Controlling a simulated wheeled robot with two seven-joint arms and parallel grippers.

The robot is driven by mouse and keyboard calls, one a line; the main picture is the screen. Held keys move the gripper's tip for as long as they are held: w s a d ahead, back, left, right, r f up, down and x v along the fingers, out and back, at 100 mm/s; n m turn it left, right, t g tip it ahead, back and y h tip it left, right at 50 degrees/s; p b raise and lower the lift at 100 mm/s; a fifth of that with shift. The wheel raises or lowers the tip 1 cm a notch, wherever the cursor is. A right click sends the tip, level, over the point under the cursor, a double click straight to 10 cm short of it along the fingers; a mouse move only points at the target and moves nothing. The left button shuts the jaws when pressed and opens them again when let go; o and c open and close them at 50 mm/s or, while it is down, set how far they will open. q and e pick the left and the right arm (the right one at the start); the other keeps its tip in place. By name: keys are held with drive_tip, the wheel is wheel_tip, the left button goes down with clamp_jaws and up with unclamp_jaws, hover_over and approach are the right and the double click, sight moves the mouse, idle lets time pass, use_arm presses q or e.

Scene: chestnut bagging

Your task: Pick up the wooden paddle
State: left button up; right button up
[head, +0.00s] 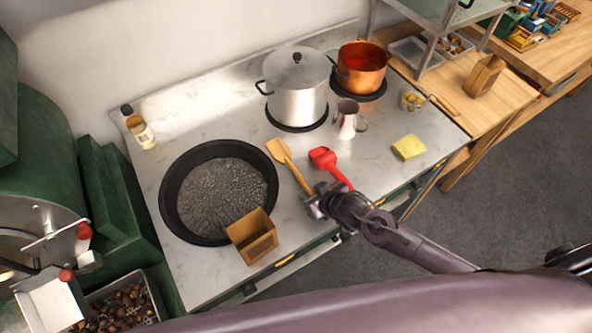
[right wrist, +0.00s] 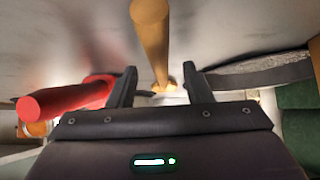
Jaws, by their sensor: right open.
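The wooden paddle (head: 283,158) lies on the marble-topped counter between the black pan and the red utensil, its handle pointing towards my right gripper (head: 312,203). The gripper is at the handle's near end, low by the counter. In the right wrist view the paddle's round handle (right wrist: 152,42) shows ahead, lined up with the gap between the two open fingers (right wrist: 159,80). The fingers look apart from it, and I cannot tell how deep the handle sits between them. My left gripper is not in view.
The red utensil (head: 323,158) lies close on the right; it also shows in the right wrist view (right wrist: 62,100). A metal jug (head: 347,122) and yellow sponge (head: 409,147) stand further right.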

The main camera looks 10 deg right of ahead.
drive_tip(key=shift+w+a+f, duration=0.1)
drive_tip(key=shift+w+f, duration=0.1)
drive_tip(key=shift+c, duration=0.4)
clamp_jaws()
drive_tip(key=shift+r, duration=0.1)
